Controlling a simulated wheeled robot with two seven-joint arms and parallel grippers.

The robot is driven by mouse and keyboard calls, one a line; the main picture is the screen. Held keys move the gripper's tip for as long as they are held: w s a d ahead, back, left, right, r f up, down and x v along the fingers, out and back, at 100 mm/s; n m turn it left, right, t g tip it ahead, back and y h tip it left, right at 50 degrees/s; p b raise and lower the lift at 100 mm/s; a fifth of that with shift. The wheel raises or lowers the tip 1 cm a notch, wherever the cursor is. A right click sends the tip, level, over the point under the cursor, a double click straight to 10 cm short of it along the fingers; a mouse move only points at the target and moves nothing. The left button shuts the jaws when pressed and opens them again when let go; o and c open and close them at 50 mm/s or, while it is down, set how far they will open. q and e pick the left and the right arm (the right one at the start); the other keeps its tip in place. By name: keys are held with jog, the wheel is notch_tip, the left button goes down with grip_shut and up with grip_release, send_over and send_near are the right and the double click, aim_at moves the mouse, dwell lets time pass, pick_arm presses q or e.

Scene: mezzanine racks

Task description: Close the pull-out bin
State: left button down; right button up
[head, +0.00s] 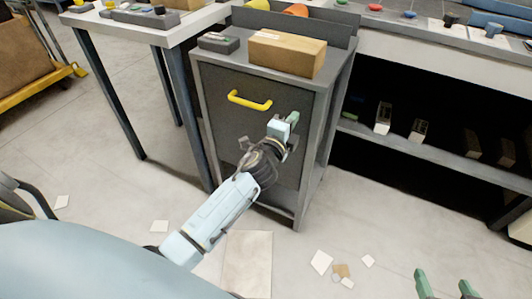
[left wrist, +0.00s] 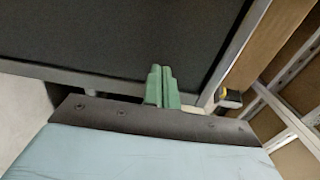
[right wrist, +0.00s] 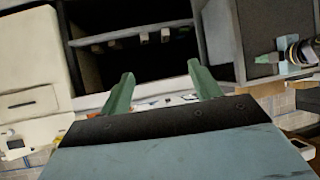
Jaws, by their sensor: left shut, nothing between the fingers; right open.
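The pull-out bin has a dark grey front (head: 222,95) with a yellow handle (head: 249,100), set in a grey cabinet (head: 318,115). The front looks about flush with the cabinet frame; I cannot tell whether a small gap remains. My left gripper (head: 291,120) is shut and empty, in front of the bin front, right of and below the handle. In the left wrist view its green fingertips (left wrist: 161,72) overlap the dark panel (left wrist: 110,35); contact is unclear. My right gripper (head: 444,279) is open and empty, low at the right, away from the cabinet. It also shows in the right wrist view (right wrist: 162,82).
A cardboard box (head: 285,53) and a small dark case (head: 218,42) lie on the cabinet top. A table (head: 150,30) stands close at the left. A shelf unit (head: 440,152) is at the right. Scraps (head: 321,262) lie on the otherwise open floor.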

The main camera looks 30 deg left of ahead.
pick_arm(q)
jog(key=s+p, duration=0.2)
jog(key=s, duration=1)
jog(key=shift+s+d, duration=0.15)
jog(key=shift+d, duration=0.05)
pick_arm(e)
jog(key=s+d+f+g+h, duration=0.1)
jog(key=s+d+f+g, duration=0.2)
jog(key=s+f+g, duration=0.2)
jog(key=s+g, duration=0.1)
jog(key=s, duration=0.2)
jog(key=shift+s+d+f+h, duration=0.2)
jog(key=shift+f+h, duration=0.05)
jog(key=shift+h, duration=0.05)
